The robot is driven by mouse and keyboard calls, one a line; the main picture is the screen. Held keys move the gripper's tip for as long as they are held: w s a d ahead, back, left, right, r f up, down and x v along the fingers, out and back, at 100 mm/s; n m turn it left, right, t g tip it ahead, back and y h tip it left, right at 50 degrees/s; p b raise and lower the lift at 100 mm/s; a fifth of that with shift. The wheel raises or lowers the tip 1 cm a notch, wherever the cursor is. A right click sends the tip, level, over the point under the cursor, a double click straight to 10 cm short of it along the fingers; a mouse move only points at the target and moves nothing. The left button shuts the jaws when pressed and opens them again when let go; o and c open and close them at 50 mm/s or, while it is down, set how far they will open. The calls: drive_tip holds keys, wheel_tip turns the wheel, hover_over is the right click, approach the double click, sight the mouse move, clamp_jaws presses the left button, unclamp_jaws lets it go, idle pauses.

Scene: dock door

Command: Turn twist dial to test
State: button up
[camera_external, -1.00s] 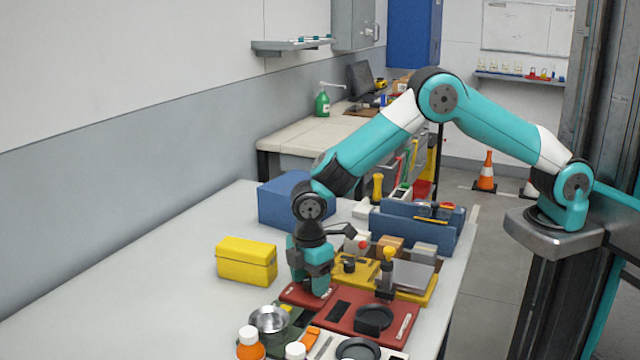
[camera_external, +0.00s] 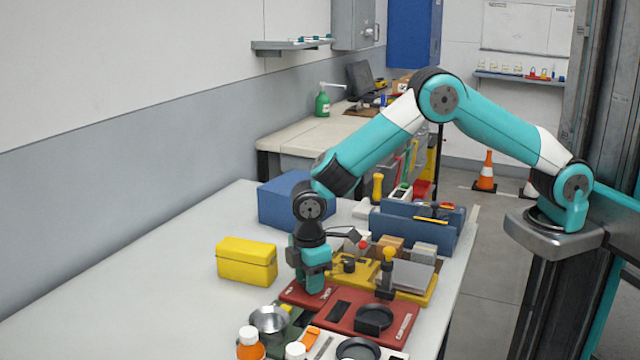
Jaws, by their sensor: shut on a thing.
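My gripper (camera_external: 313,288) points straight down over the left end of a red panel (camera_external: 372,329) on the table. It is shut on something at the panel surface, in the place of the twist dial. The dial itself is hidden behind the fingers, so its pointer and the test mark cannot be read.
A yellow panel (camera_external: 425,296) with a red-topped stick and a yellow knob lies just behind. A yellow box (camera_external: 246,261) stands to the left, a blue box (camera_external: 285,203) behind. A metal cup (camera_external: 268,319) and an orange bottle (camera_external: 250,344) stand in front. The table's left side is clear.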

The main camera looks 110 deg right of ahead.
drive_tip(key=m, duration=0.4)
drive_tip(key=shift+m, duration=0.3)
drive_tip(key=m, duration=0.3)
drive_tip(key=shift+m, duration=0.4)
drive_tip(key=m, duration=0.3)
drive_tip(key=shift+b, duration=0.3)
drive_tip(key=shift+m, duration=2)
drive_tip(key=o, duration=0.9)
drive_tip(key=shift+r, duration=0.15)
